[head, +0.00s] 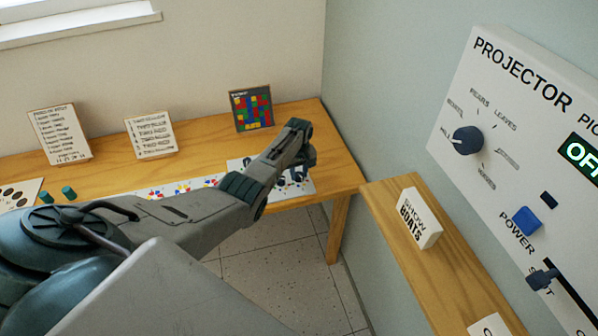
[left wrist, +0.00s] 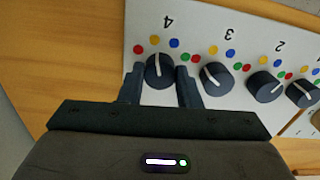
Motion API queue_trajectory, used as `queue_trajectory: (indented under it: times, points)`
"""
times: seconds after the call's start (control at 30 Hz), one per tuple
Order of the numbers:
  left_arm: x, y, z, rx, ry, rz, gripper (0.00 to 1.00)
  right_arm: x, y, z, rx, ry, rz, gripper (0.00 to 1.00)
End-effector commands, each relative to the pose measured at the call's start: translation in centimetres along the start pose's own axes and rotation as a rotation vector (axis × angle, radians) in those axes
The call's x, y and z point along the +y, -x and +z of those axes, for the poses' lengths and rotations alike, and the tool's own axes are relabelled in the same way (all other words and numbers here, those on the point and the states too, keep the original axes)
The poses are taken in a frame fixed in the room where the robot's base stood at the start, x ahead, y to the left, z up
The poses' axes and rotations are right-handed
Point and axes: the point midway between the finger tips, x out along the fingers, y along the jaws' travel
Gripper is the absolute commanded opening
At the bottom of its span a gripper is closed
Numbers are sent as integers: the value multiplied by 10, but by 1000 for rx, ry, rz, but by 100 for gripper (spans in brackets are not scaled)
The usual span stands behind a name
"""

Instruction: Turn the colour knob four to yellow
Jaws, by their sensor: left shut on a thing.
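In the left wrist view, colour knob four (left wrist: 160,72) is a black round knob with a white pointer line, below an upside-down printed 4. Red, yellow and blue dots arc above it in the picture. The pointer line points up, roughly at the yellow dot (left wrist: 155,40). My left gripper (left wrist: 159,68) has one finger on each side of the knob and is shut on it. In the head view, my left gripper (head: 303,150) is over the right end of the white knob panel (head: 236,165) and hides most of knob four. My right gripper is out of view.
Knob three (left wrist: 217,78) and further knobs run right in the wrist view. Cards and a coloured grid picture (head: 252,108) stand at the back of the wooden table (head: 100,170). A shelf with a "Show boats" card (head: 418,219) and projector panel (head: 500,90) are right.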

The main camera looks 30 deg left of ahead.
Motion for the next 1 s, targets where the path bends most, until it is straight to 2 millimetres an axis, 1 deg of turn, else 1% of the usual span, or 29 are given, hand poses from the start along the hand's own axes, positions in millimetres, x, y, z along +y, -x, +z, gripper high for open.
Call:
queue_trajectory:
  times: [0.47, 0.5, 0.6, 0.87, 1.0]
  points:
    - [0, 1, -2, 4, 14, 2, 8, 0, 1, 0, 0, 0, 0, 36]
    - [1, 1, -2, 4, 14, 2, 34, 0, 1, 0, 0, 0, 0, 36]
    - [0, 1, -1, 3, 14, 2, 52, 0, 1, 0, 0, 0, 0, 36]
    - [0, 1, 0, 2, 13, 1, 52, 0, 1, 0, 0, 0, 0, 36]
    - [1, 7, -1, 2, 13, 2, 52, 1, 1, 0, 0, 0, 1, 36]
